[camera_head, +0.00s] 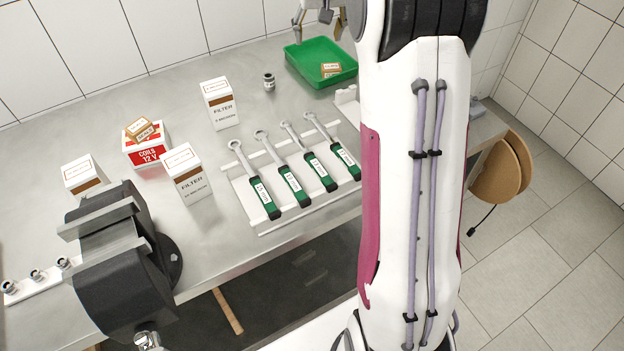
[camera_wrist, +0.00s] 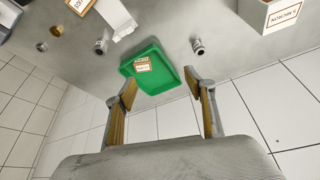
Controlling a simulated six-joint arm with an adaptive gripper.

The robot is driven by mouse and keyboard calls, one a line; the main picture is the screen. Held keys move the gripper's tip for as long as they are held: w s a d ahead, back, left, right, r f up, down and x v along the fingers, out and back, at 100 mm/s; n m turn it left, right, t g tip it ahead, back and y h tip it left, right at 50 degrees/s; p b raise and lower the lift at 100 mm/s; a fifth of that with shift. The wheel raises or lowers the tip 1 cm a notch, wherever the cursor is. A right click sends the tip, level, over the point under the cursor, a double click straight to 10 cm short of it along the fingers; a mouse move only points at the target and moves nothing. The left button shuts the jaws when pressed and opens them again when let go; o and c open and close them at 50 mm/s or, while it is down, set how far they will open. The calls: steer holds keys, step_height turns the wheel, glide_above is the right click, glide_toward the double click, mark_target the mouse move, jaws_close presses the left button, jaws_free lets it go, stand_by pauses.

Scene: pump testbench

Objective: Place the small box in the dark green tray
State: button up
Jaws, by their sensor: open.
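A green tray (camera_head: 299,58) lies at the back of the bench; it also shows in the wrist view (camera_wrist: 171,80). A small brown-and-white box (camera_head: 331,69) sits inside it, towards its right end in the head view. The same box shows in the tray in the wrist view (camera_wrist: 143,66). Another small brown box (camera_head: 138,129) rests on top of a red-and-white coils box (camera_head: 147,150). My gripper (camera_head: 318,27) is above and behind the tray, partly cut off by the picture's top edge. In the wrist view its fingers (camera_wrist: 161,83) are spread, with nothing held between them.
Several green-handled wrenches (camera_head: 290,184) lie on a white rack. White filter boxes (camera_head: 219,104) stand left of it. A dark vise (camera_head: 120,260) is at front left. A small metal fitting (camera_head: 269,81) stands near the tray. Tiled walls bound the bench.

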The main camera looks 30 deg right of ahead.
steer(key=s+a+r+n, duration=0.1)
steer(key=s+a+r, duration=0.2)
steer(key=s+a, duration=0.5)
steer(key=s+a+r+n, duration=0.1)
steer(key=s+a+r, duration=0.2)
steer(key=s+a, duration=0.5)
steer(key=s+a+f, duration=0.2)
steer(key=s, duration=0.5)
steer(key=s+a+f+n+y, duration=0.1)
steer(key=s+a+f, duration=0.1)
steer(key=s, duration=0.5)
steer(key=s+a+f+t, duration=0.1)
steer(key=s+a+f, duration=0.2)
steer(key=s, duration=0.4)
steer(key=shift+s+n+y, duration=0.25)
steer(key=shift+n+y, duration=0.05)
steer(key=shift+n, duration=0.1)
stand_by(0.4)
